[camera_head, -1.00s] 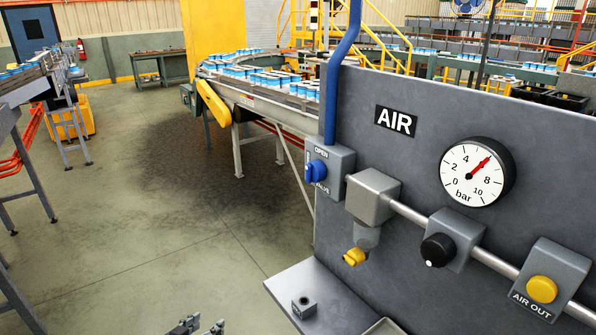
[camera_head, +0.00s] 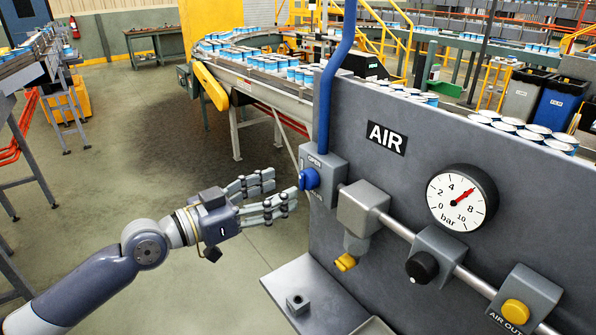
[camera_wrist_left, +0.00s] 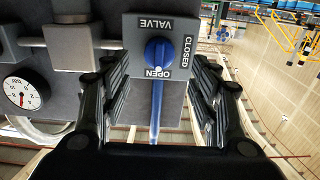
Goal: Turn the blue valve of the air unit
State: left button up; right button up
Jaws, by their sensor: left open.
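The blue valve (camera_head: 308,179) is a knob on a small grey box at the left edge of the AIR panel. In the left wrist view the blue valve (camera_wrist_left: 158,54) appears upside down, its handle lined up with the OPEN label; CLOSED is at its side. My left gripper (camera_head: 282,192) is open, just left of the valve, its fingers pointing at it. In the left wrist view the open fingers (camera_wrist_left: 154,66) stand on either side of the valve box, and the knob shows between them. I see no clear contact. My right gripper is not in view.
The grey AIR panel (camera_head: 365,105) carries a pressure gauge (camera_head: 461,197), a black knob (camera_head: 421,267), a yellow AIR OUT button (camera_head: 515,311) and a yellow tap (camera_head: 346,262). A blue pipe (camera_head: 331,80) rises above the valve. A grey shelf (camera_head: 318,270) juts out below.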

aim_at(300, 182)
pick_arm(q)
jog(key=p+x, duration=0.2)
jog(key=x, duration=0.3)
jog(key=shift+d+r, duration=0.15)
jog(key=shift+w+d, duration=0.25)
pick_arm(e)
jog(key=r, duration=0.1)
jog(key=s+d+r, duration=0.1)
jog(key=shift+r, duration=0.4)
pick_arm(q)
jog(key=shift+c, duration=0.5)
jog(key=c, duration=0.9)
jog(key=shift+c, duration=0.3)
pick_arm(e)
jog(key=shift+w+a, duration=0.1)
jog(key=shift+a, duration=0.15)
